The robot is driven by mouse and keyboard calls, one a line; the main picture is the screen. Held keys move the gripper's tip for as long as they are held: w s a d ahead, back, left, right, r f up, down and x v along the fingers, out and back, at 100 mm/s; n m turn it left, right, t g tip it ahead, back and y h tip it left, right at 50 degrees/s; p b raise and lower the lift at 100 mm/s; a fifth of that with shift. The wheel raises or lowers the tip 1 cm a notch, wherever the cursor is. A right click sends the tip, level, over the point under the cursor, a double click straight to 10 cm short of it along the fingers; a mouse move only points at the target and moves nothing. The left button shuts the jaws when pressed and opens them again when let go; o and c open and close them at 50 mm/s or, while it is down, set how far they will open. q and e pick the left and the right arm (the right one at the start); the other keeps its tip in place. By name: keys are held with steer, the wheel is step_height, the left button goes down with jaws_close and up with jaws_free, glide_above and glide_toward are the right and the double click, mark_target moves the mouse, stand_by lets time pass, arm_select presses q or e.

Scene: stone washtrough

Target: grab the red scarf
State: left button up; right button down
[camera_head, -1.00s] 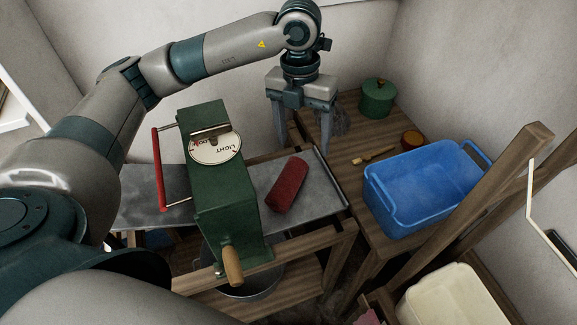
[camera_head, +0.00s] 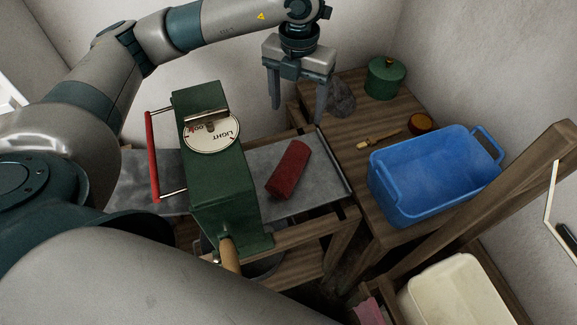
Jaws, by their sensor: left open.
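The red scarf (camera_head: 288,169) is a rolled dark-red bundle. It lies tilted on the grey metal tray (camera_head: 323,186), just right of the green machine. My left gripper (camera_head: 297,112) is open and empty, its two fingers pointing down. It is above and behind the scarf in the picture, apart from it, near the back edge of the tray. My right gripper is not in view.
A green mangle-like machine (camera_head: 222,190) with a dial, a red bar and a wooden handle stands left of the scarf. A blue tub (camera_head: 430,190), a green lidded pot (camera_head: 385,78), a brush (camera_head: 380,140) and a grey stone-like lump (camera_head: 341,98) are on the wooden table. A cream bin (camera_head: 455,295) stands lower right.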

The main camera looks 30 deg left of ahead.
arm_select(q)
steer(key=p, duration=0.4)
glide_above(296, 150)
steer(key=f, duration=0.9)
steer(key=shift+w+a+f, duration=0.25)
steer(key=shift+w+f, duration=0.05)
steer(key=shift+f, duration=0.7)
steer(key=shift+s+d+f+p, duration=0.1)
steer(key=shift+s+f+p, duration=0.05)
steer(key=shift+f+p, duration=0.3)
steer(key=shift+s+d+f+p, duration=0.1)
steer(key=shift+f+p, duration=0.35)
step_height(296, 150, down, 2)
steer(key=shift+s+f+p, duration=0.1)
steer(key=shift+p, duration=0.35)
steer(key=shift+f, duration=0.6)
